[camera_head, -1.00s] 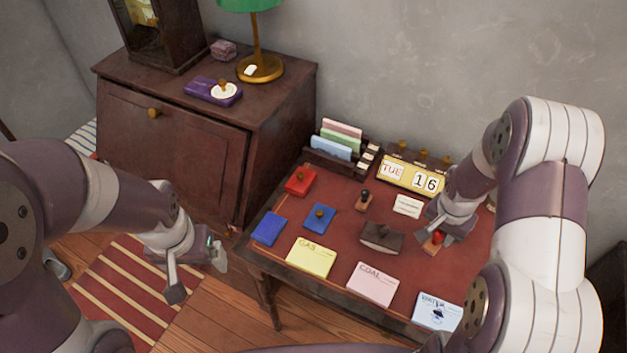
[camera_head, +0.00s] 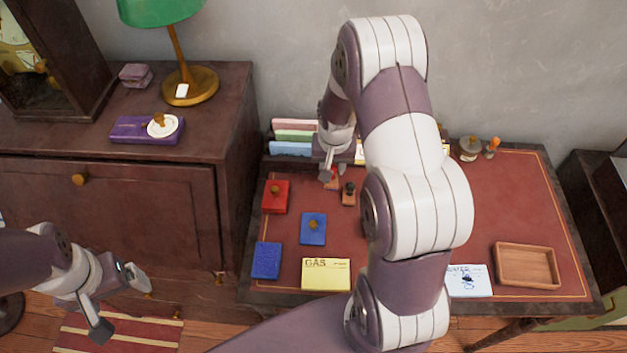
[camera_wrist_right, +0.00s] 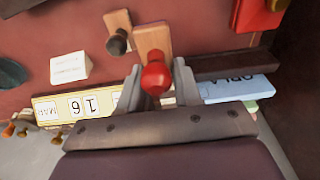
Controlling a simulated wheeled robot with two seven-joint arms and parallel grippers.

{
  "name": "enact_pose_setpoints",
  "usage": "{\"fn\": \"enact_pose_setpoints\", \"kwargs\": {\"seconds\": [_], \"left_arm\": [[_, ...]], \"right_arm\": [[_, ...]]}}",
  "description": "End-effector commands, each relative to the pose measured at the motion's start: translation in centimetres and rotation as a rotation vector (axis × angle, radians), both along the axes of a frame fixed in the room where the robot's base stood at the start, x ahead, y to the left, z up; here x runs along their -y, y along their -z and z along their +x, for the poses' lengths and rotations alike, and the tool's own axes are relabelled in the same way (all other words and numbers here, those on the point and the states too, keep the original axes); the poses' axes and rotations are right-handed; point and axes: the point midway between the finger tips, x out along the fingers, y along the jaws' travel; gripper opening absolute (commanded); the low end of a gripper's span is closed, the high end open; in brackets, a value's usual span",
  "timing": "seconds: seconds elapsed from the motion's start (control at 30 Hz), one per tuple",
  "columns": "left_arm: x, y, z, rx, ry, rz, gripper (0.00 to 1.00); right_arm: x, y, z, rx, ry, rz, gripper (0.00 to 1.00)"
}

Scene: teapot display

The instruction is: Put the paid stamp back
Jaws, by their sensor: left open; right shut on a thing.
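The red-knobbed stamp (camera_wrist_right: 155,78) with a wooden base is between the fingers of my right gripper (camera_wrist_right: 157,88) in the wrist view; no word on it can be read. My right gripper (camera_head: 335,173) is shut on it at the back of the desk, in front of the letter rack. The stamp's base (camera_head: 331,184) shows just below the fingers in the head view. A black-knobbed stamp (camera_head: 349,193) stands close beside it, also in the wrist view (camera_wrist_right: 118,42). My left gripper (camera_head: 120,305) is open and empty, left of the desk.
A red pad (camera_head: 275,197), two blue pads (camera_head: 313,229) (camera_head: 266,260) and a yellow GAS card (camera_head: 326,274) lie nearby. Envelopes (camera_head: 293,149) stand in the rack behind. The calendar (camera_wrist_right: 75,107) is beside it. A wooden tray (camera_head: 527,266) is at the right. My right arm hides the desk's middle.

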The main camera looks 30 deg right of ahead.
Motion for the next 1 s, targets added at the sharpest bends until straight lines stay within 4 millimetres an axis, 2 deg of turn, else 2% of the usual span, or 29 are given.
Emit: {"fn": "enact_pose_setpoints", "kwargs": {"seconds": [0.1,0.2,0.33,0.5,0.83,0.87,0.9,0.93,1.0], "left_arm": [[0.0,-0.1,0.0,0.000,0.000,0.000,0.89],[0.0,-0.1,0.0,0.000,0.000,0.000,0.89],[0.0,-0.1,0.0,0.000,0.000,0.000,0.89],[0.0,-0.2,0.0,0.000,0.000,0.000,0.89],[0.0,0.3,0.0,0.000,0.000,0.000,0.89],[0.0,0.3,0.0,0.000,0.000,0.000,0.89],[0.0,0.2,0.0,0.000,0.000,0.000,0.89],[0.0,0.2,0.0,0.000,0.000,0.000,0.89],[0.0,0.2,0.0,0.000,0.000,0.000,0.89]], "right_arm": [[-2.2,1.6,1.4,-0.001,-0.004,0.000,0.02],[-3.1,2.2,2.1,0.000,0.001,0.000,0.02],[-3.3,3.5,2.1,-0.003,0.003,0.000,0.02],[-3.3,6.4,2.1,-0.002,0.003,0.001,0.02],[-3.2,6.9,2.1,0.001,0.003,0.000,0.02],[-3.2,6.8,2.1,0.001,0.003,0.000,0.36],[-3.2,6.7,2.1,0.001,0.003,0.000,0.49],[-3.2,6.7,2.1,0.001,0.003,0.000,0.59],[-3.2,6.7,2.1,0.000,0.003,0.000,0.59]]}}
